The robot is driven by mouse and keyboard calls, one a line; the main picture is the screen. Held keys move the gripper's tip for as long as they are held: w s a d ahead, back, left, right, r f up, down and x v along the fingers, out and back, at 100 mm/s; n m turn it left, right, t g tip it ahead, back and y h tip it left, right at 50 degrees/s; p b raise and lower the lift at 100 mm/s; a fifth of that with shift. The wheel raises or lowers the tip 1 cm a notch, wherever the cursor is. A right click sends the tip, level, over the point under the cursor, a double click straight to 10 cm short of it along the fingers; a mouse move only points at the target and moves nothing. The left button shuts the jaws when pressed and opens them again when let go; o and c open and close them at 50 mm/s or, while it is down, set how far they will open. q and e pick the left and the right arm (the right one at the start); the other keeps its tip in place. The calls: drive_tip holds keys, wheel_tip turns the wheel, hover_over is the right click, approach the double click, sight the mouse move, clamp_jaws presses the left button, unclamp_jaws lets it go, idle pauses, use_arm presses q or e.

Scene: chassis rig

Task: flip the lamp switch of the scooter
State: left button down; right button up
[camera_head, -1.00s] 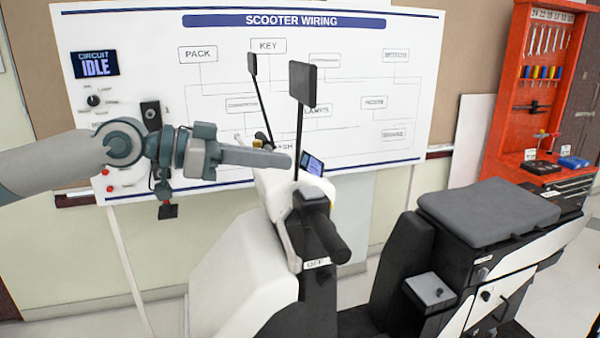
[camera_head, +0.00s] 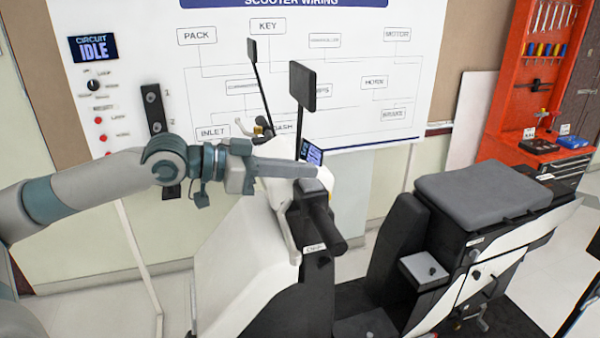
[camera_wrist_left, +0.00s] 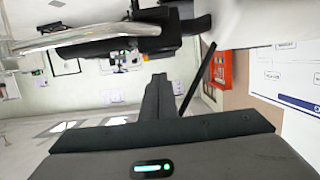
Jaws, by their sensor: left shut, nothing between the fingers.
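The scooter (camera_head: 235,255) stands with its white front body and dark handlebar grip (camera_head: 325,225) below my left gripper (camera_head: 314,171). My left gripper is shut and empty, its fingers pointing right across the handlebar area, beside the small lit dash screen (camera_head: 313,153). In the left wrist view, the closed fingers (camera_wrist_left: 158,88) point up toward dark and white scooter parts (camera_wrist_left: 120,38) at the top. I cannot make out the lamp switch; the gripper and forearm cover part of the handlebar. My right gripper is out of view.
Two mirrors on thin stalks, a near one (camera_head: 302,85) and a far one (camera_head: 252,50), rise beside the gripper. The wiring board (camera_head: 350,30) stands behind, its circuit display (camera_head: 92,47) reading IDLE. The seat (camera_head: 485,195) is right; an orange tool rack (camera_head: 505,120) stands beyond.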

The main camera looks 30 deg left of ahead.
use_arm(q)
drive_tip(key=shift+f, duration=0.85)
drive_tip(key=shift+f, duration=0.3)
drive_tip(key=shift+s+d+r, duration=0.1)
drive_tip(key=shift+s+d, duration=0.05)
